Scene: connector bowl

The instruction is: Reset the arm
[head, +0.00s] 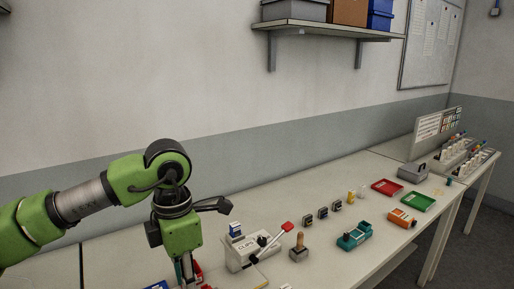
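My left arm (120,185) is green and grey. It comes in from the left and bends down at the wrist. My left gripper (187,272) points down over the near end of the bench, left of the white clamp device (240,255). Its fingertips reach the bottom edge of the picture, so I cannot tell whether it is open or holds something. A small red thing (198,269) shows partly behind the fingers. My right gripper is not in view.
The clamp device has a red-knobbed lever (287,226) close to the right of my gripper. A wooden-handled tool (299,247), a teal device (354,236), a red tray (386,187) and a green tray (417,201) stand farther right. A wall shelf (325,30) hangs above.

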